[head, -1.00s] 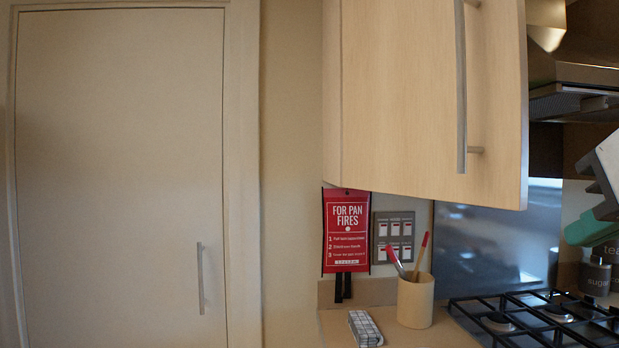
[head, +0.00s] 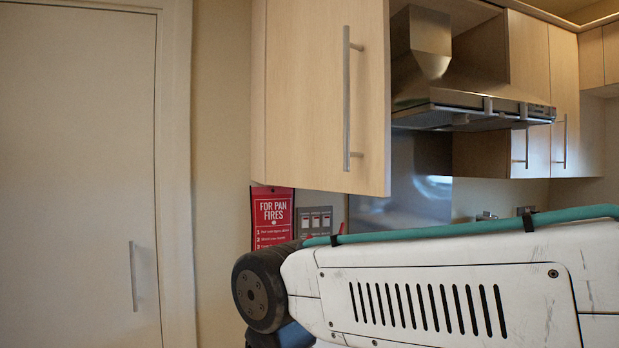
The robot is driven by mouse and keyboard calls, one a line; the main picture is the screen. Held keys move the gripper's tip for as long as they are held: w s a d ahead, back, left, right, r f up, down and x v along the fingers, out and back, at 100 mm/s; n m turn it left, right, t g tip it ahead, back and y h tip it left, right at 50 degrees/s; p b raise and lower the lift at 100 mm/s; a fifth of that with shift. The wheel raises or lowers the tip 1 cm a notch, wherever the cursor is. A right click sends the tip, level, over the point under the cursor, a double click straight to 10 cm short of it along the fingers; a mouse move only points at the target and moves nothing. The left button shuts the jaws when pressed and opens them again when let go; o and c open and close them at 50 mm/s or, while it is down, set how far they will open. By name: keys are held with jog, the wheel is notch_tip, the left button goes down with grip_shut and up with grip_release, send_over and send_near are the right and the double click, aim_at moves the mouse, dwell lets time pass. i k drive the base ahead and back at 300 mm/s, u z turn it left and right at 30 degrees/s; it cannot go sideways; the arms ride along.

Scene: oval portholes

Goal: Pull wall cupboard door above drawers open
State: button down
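A pale wood wall cupboard door (head: 300,90) hangs left of the cooker hood and looks shut. Its long vertical metal bar handle (head: 346,100) is near the door's right edge. Two more pale wall cupboard doors, a nearer one (head: 529,80) and a farther one (head: 564,90), stand beyond the hood, each with a vertical bar handle low down; both look shut. No drawers show, so I cannot tell which door is above them. My white arm fills the lower right, below the near cupboard. My gripper is not in view.
A steel cooker hood (head: 475,110) juts out between the cupboards. A tall cream door (head: 75,170) with a bar handle is at the left. A red pan-fire sign (head: 271,215) and a switch panel (head: 315,220) are on the wall. My arm hides the worktop.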

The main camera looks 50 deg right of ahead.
aim_at(329, 126)
jog(key=u, duration=1)
jog(key=k, duration=1.1)
jog(key=z, duration=1.95)
